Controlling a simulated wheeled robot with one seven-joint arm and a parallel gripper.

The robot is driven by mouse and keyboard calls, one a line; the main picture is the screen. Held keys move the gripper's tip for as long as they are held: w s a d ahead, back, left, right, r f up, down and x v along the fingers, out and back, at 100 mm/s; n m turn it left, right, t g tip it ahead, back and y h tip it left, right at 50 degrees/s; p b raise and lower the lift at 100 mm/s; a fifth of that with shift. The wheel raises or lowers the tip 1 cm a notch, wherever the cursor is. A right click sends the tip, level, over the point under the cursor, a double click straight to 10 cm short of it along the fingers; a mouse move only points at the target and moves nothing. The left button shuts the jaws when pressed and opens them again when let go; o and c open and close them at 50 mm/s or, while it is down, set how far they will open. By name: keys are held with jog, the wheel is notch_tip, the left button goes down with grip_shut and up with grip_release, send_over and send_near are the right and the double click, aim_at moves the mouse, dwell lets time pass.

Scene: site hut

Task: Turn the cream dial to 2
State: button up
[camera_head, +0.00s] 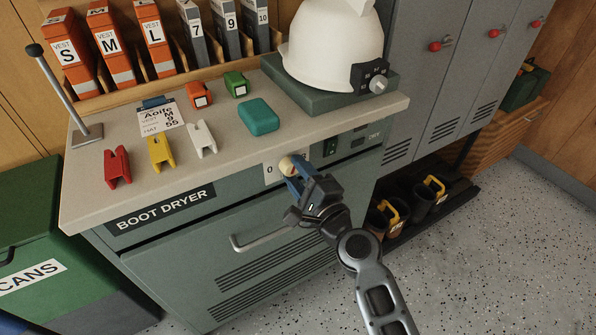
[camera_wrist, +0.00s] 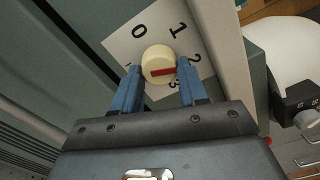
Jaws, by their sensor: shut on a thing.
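The cream dial (camera_head: 286,164) sits on a white numbered plate on the front of the grey-green boot dryer (camera_head: 228,189). In the head view my gripper (camera_head: 292,173) covers part of the plate.
A drawer handle (camera_head: 262,240) is below my gripper. The worktop holds red, yellow and white clips, a teal box (camera_head: 258,117) and a white helmet (camera_head: 335,50). Grey lockers (camera_head: 425,80) stand at right.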

jog(key=shift+f+m, duration=0.1)
jog(key=shift+m, duration=0.6)
jog(key=o, duration=1)
jog(key=shift+s, duration=0.1)
jog(key=v, duration=0.7)
jog(key=shift+s+d, duration=0.25)
